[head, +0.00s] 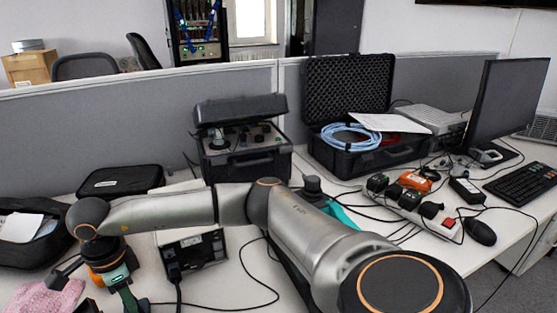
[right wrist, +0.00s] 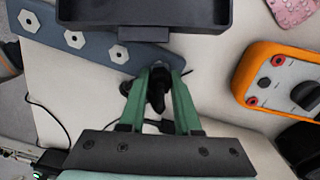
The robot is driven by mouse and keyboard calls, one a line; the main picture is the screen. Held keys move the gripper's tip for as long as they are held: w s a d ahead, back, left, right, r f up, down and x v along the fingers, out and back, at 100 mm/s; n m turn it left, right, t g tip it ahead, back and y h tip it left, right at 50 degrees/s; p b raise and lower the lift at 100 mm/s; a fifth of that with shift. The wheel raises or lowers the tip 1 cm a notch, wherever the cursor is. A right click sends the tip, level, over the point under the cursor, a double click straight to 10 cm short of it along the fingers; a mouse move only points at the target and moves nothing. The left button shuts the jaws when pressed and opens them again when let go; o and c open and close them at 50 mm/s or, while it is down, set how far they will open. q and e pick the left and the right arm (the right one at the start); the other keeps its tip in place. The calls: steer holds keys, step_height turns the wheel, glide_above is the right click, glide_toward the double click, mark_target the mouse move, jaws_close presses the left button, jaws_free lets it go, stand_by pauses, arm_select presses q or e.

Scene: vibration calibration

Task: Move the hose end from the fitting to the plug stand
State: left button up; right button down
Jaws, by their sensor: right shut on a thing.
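My right arm reaches across the head view to the lower left, where its gripper (head: 128,298) points down at the frame's bottom edge. In the right wrist view its green fingers (right wrist: 158,74) are shut on a small black piece, which looks like the hose end (right wrist: 157,96). A blue-grey bar with several white hexagonal fittings (right wrist: 95,38) lies just beyond, its right end close to the fingertips. I cannot tell whether the black piece touches the bar, nor whether this bar is the fitting or the plug stand. My left gripper is not in view.
A black tray (right wrist: 145,26) lies just beyond the bar. An orange instrument (right wrist: 272,78) stands to the right, with a pink cloth (right wrist: 291,12) beyond. In the head view, a black meter box (head: 195,255) and loose cables are right of my gripper; open black cases stand behind.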

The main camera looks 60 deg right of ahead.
steer(key=shift+f, duration=0.2)
stand_by(0.5)
steer(key=c, duration=0.5)
jaws_free()
steer(key=shift+r+p, duration=1.5)
steer(key=shift+r, duration=1.1)
